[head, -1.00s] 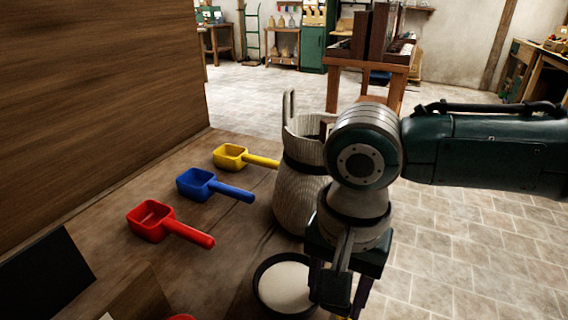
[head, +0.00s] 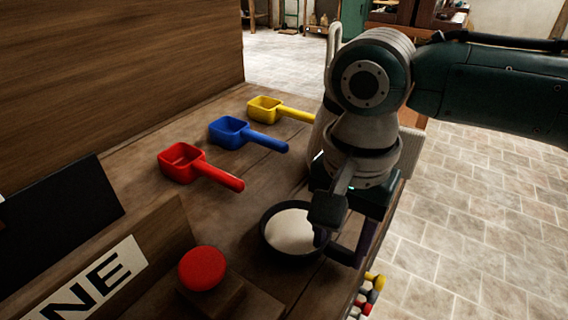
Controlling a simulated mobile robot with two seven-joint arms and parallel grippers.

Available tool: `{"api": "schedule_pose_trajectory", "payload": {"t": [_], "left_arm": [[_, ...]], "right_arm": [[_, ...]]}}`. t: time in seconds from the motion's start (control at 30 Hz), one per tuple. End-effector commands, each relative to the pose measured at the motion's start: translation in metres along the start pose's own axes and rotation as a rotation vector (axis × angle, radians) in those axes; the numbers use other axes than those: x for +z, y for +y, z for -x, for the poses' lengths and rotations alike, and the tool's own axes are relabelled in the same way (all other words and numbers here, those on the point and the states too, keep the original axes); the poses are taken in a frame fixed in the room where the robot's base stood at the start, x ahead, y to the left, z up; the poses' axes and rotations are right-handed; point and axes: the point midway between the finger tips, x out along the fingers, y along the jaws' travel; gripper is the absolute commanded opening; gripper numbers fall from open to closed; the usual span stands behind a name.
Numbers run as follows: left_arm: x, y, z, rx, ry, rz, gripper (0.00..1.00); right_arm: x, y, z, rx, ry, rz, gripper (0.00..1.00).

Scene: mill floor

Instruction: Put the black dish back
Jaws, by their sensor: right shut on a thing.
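The black dish (head: 268,244) is round, with a pale, flat fill inside it. It is at the right part of the wooden bench (head: 225,220), near the bench's right edge. My right gripper (head: 338,238) comes down from above and is shut on the dish's right rim. The gripper's fingers hide part of that rim. I cannot tell whether the dish touches the bench top. My left gripper is not in view.
Red (head: 200,166), blue (head: 247,134) and yellow (head: 280,110) scoops lie in a row on the bench. A red button (head: 202,268) on a wooden block and a lettered board (head: 95,280) are in front.

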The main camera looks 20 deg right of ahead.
Motion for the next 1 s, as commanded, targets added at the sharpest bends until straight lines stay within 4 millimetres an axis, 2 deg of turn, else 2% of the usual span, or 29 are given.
{"api": "schedule_pose_trajectory", "payload": {"t": [0.2,0.23,0.5,0.8,0.87,1.0], "left_arm": [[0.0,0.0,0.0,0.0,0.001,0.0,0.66],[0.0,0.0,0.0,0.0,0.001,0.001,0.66],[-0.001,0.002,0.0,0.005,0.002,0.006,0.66],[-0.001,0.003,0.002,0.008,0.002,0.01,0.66],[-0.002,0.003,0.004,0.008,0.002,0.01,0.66],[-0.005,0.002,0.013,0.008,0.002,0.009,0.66]], "right_arm": [[0.0,0.0,0.0,-0.001,0.0,0.0,0.0],[0.0,0.0,0.0,-0.001,0.0,0.0,0.57],[0.0,0.0,0.0,-0.001,0.0,0.0,0.87],[0.0,0.0,0.003,0.0,0.0,0.0,0.88],[0.0,0.0,0.009,-0.002,0.0,0.0,0.88],[-0.001,0.0,0.035,-0.003,0.001,-0.001,0.88]]}}
